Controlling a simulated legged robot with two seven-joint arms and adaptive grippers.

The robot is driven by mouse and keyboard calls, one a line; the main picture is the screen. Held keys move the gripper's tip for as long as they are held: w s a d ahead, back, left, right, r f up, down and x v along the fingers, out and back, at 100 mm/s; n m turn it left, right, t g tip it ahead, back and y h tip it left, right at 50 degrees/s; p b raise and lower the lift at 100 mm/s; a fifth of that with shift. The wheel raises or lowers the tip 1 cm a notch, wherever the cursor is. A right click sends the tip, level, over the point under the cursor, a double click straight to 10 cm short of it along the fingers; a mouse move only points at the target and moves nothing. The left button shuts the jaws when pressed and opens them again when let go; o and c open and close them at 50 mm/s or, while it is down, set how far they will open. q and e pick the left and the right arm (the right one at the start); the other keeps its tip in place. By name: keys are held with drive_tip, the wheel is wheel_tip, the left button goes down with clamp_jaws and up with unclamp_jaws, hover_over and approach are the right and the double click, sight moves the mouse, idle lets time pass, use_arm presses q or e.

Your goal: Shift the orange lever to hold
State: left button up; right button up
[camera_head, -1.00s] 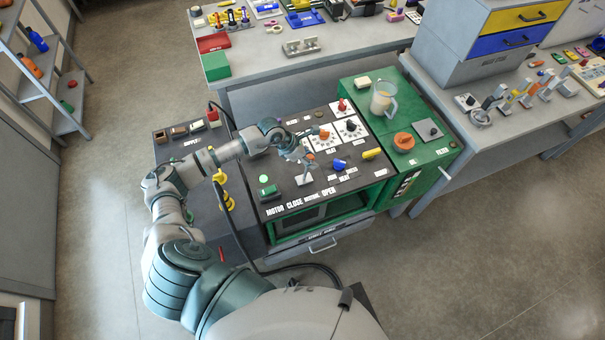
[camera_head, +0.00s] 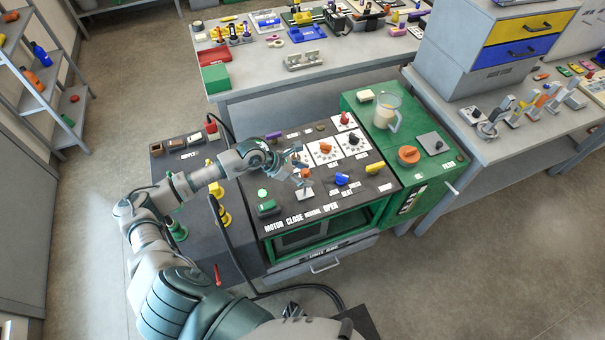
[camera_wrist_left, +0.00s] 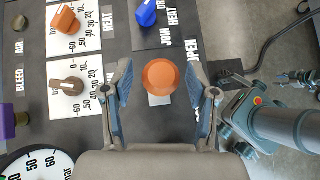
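The orange lever shows in the left wrist view as a round orange knob (camera_wrist_left: 160,77), seen from above with a pale base under it. In the head view the lever (camera_head: 305,173) stands on the dark panel near the MOTOR CLOSE NEUTRAL OPEN lettering, partly hidden by my left gripper (camera_head: 299,168). In the left wrist view my left gripper (camera_wrist_left: 160,88) is open, with one finger on each side of the knob and visible gaps between.
Near the lever are a green switch (camera_head: 267,207), a blue knob (camera_head: 342,179), a yellow handle (camera_head: 373,168) and an orange dial (camera_head: 326,147). A green side top holds a jug (camera_head: 387,110). A black cable (camera_wrist_left: 277,50) runs beside the panel in the wrist view.

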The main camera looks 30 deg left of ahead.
use_arm(q)
drive_tip(key=shift+s+a+r, duration=0.1)
drive_tip(key=shift+a+r, duration=0.05)
drive_tip(key=shift+r, duration=0.05)
drive_tip(key=v, duration=1.2)
drive_tip(key=shift+f, duration=0.15)
drive_tip(key=shift+a, duration=0.1)
drive_tip(key=shift+f, duration=0.1)
